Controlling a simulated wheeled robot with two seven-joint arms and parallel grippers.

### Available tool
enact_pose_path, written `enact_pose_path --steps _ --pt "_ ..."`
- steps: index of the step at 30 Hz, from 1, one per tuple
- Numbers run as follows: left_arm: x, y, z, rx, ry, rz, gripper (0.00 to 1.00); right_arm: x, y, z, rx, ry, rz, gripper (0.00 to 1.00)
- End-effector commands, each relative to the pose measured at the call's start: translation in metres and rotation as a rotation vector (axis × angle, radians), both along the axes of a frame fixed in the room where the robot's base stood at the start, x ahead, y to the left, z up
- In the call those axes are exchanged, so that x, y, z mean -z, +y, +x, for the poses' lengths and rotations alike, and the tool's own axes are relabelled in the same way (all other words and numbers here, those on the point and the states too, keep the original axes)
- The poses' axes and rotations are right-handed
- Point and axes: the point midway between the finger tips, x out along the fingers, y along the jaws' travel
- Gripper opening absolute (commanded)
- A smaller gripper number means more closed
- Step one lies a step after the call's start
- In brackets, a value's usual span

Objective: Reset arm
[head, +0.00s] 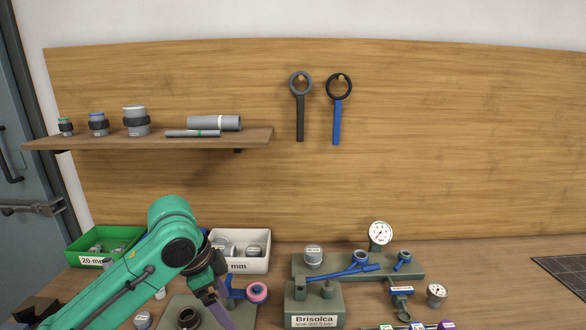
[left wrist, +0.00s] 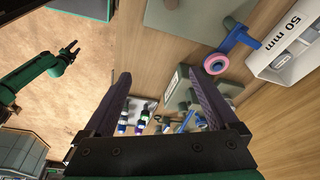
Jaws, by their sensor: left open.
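My left arm comes in from the left in the head view, over the workbench. Its gripper (head: 218,308) points down in front of a grey-green block, partly hidden by its own links. In the left wrist view the left gripper (left wrist: 160,82) has its two dark fingers wide apart, with nothing between them. My right arm shows at the left of the left wrist view, held out over a brown floor. Its gripper (left wrist: 72,50) is small there, its two fingers look apart and empty. The right arm is not in the head view.
A labelled block (head: 315,306) and a gauge manifold (head: 410,268) stand to the right. Above are a shelf (head: 150,139) and hanging wrenches (head: 337,120).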

Motion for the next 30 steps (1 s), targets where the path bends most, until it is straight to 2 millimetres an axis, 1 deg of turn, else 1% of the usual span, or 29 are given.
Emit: enact_pose_path --steps 7,14,18,20,21,23,25,29,30 --pt "0.025 -0.014 -0.004 -0.018 -0.010 -0.028 0.93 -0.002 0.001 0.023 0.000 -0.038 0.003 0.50" --pt "0.056 -0.031 -0.012 -0.067 -0.028 -0.080 0.93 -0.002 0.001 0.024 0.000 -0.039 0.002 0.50" --pt "0.081 -0.040 -0.023 -0.137 -0.039 -0.130 0.93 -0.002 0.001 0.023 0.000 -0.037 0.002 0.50" --pt "0.092 -0.042 -0.028 -0.183 -0.045 -0.154 0.93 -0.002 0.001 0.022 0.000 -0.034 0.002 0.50" --pt "0.101 -0.042 -0.033 -0.221 -0.046 -0.170 0.93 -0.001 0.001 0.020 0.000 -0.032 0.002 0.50" --pt "0.115 -0.039 -0.041 -0.293 -0.048 -0.193 0.93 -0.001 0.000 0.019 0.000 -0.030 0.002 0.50" --pt "0.131 -0.031 -0.054 -0.396 -0.050 -0.210 0.93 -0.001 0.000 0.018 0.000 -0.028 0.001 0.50" --pt "0.158 -0.003 -0.079 -0.590 -0.052 -0.202 0.93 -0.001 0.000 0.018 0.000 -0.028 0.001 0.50" --pt "0.164 0.007 -0.087 -0.643 -0.053 -0.191 0.93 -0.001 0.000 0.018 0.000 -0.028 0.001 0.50"
